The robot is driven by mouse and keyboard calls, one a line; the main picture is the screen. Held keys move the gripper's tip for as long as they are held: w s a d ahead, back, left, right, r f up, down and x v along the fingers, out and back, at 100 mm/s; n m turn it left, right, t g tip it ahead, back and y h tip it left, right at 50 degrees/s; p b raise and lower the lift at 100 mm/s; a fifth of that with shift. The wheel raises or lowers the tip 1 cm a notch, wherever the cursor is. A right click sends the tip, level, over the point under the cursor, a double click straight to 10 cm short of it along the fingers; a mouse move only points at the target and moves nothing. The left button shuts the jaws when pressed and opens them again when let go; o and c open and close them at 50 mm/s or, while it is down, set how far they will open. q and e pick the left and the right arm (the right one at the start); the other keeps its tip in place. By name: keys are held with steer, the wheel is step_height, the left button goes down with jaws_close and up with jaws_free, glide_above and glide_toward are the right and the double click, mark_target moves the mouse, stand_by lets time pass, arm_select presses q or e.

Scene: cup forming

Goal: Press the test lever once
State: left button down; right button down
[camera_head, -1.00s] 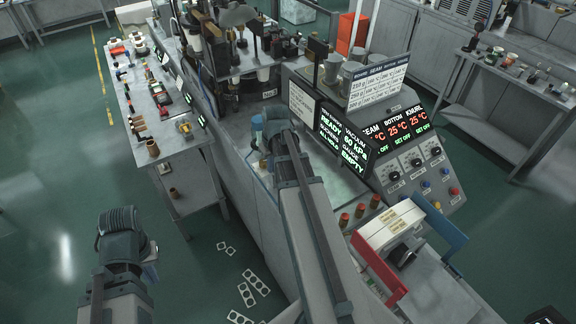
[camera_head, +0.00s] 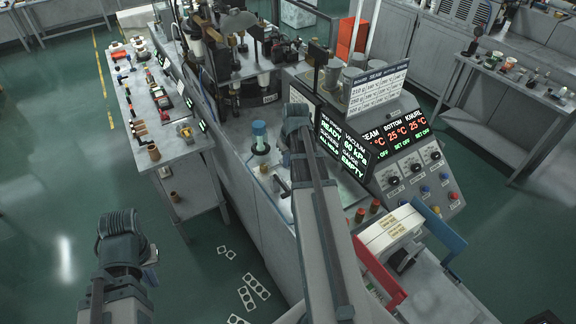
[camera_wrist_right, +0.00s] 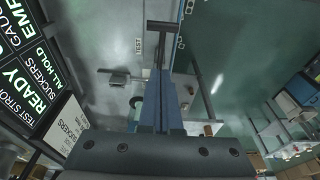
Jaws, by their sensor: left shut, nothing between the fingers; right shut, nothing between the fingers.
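A dark T-shaped bar (camera_wrist_right: 163,27), which looks like the test lever, stands by a small white TEST label (camera_wrist_right: 139,46) in the right wrist view. My right gripper (camera_wrist_right: 160,76) is shut and empty, its blue fingers pointing at the bar's stem. I cannot tell whether they touch it. In the head view my right forearm reaches over the machine top, and its wrist hides most of the gripper. A small dark part (camera_head: 281,186) shows beside it, too small to identify. My left gripper (camera_head: 149,266) is shut and empty over the floor at lower left.
A teal-topped cylinder (camera_head: 259,134) stands on the machine top left of my right wrist. A display (camera_head: 343,147) reading READY, 60 kPa and EMPTY is close on the right. White cartons (camera_head: 388,232) and a red panel (camera_head: 378,270) lie at lower right.

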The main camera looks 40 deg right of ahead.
steer(key=b, duration=0.8)
glide_above(290, 193)
steer(key=w, duration=0.4)
steer(key=f, duration=0.8)
steer(key=shift+s+d+f, duration=0.25)
steer(key=shift+d+f, duration=0.05)
steer(key=shift+f, duration=0.05)
steer(key=shift+s+a+f+b, duration=0.1)
steer(key=shift+s+f+b, duration=0.25)
steer(key=shift+f+b, duration=0.2)
steer(key=shift+s+a+f+b, duration=0.1)
steer(key=shift+s+f+b, duration=0.2)
steer(key=shift+f+b, duration=0.2)
steer(key=shift+s+f+b, duration=0.4)
steer(key=shift+s+f, duration=0.05)
steer(key=shift+f, duration=0.1)
steer(key=f+t+b, duration=0.1)
steer(key=f+b, duration=0.1)
steer(key=b, duration=0.1)
steer(key=s+f+t+b, duration=0.1)
steer(key=f+b, duration=0.1)
steer(key=b, duration=0.1)
steer(key=shift+t, duration=0.4)
steer(key=shift+f, duration=0.35)
steer(key=shift+a, duration=0.1)
